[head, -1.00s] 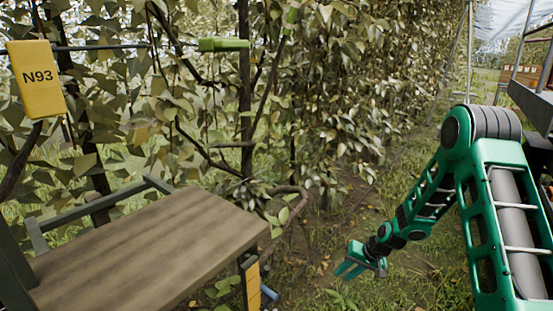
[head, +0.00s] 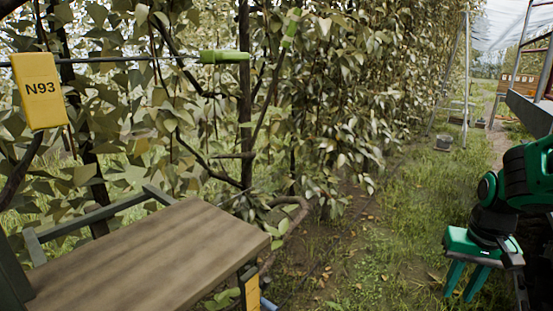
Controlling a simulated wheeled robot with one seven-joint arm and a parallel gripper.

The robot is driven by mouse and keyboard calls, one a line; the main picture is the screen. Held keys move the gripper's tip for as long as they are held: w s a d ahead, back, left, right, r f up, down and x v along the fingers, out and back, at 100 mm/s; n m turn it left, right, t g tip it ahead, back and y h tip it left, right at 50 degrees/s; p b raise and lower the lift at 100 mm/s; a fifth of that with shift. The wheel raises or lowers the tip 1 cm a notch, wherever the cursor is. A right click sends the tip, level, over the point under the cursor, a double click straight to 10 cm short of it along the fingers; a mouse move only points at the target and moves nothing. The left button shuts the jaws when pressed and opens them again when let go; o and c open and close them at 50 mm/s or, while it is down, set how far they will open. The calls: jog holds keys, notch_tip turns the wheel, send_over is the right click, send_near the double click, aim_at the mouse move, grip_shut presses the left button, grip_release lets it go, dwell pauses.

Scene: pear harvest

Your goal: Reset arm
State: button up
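My arm (head: 522,175) is folded in at the right edge of the head view, and part of it is cut off by the frame. My gripper (head: 464,280) hangs below it at the lower right, fingers pointing down over the grass. Two green fingers show with a gap between them and nothing visible in the gap. The gripper is clear of the wooden table and the hedge.
A wooden table (head: 150,255) stands at the lower left. A ladder (head: 460,75) stands at the back right. The grass lane is open.

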jog(key=s+r+m, duration=0.2)
jog(key=s+r, duration=0.2)
jog(key=s, duration=1.2)
jog(key=shift+s+g, duration=0.2)
jog(key=shift+g, duration=0.2)
jog(key=shift+r, duration=0.1)
jog(key=shift+w+f, duration=0.25)
jog(key=shift+w, duration=0.4)
